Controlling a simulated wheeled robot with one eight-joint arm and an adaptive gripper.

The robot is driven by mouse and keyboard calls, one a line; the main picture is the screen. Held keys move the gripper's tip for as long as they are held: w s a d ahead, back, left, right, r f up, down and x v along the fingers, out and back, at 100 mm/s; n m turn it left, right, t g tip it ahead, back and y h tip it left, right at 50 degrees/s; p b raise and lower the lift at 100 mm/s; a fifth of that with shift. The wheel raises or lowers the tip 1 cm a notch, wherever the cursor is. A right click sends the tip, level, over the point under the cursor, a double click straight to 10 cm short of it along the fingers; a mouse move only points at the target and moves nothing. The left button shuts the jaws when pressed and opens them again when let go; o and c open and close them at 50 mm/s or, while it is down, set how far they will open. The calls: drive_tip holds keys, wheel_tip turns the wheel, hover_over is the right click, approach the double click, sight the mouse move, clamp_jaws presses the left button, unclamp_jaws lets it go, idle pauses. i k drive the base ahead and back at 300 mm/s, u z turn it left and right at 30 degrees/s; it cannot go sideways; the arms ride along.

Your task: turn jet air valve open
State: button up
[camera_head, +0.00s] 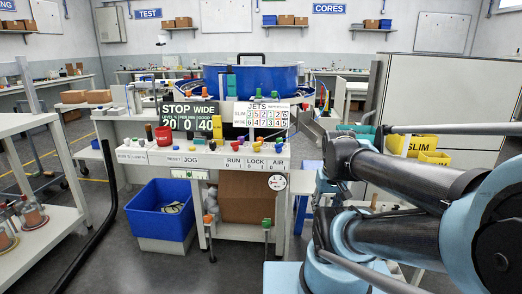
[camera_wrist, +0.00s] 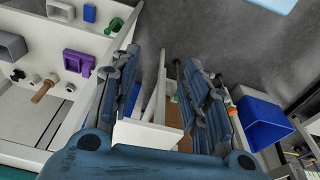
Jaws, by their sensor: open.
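My gripper (camera_wrist: 162,68) is open and empty in the wrist view, its two blue finger sets spread apart. A green-topped lever (camera_head: 266,224) and an orange-topped lever (camera_head: 208,219) stand low at the front of the bench. Which of these parts is the jet air valve I cannot tell.
A brown box (camera_head: 246,196) sits under the panel. Yellow SLIM bins (camera_head: 419,145) are at right. Open floor lies in front.

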sight(278, 148)
drive_tip(key=u, duration=1.3)
drive_tip(key=k, duration=1.35)
drive_tip(key=z, duration=1.35)
drive_tip(key=i, duration=1)
drive_tip(key=u, duration=0.05)
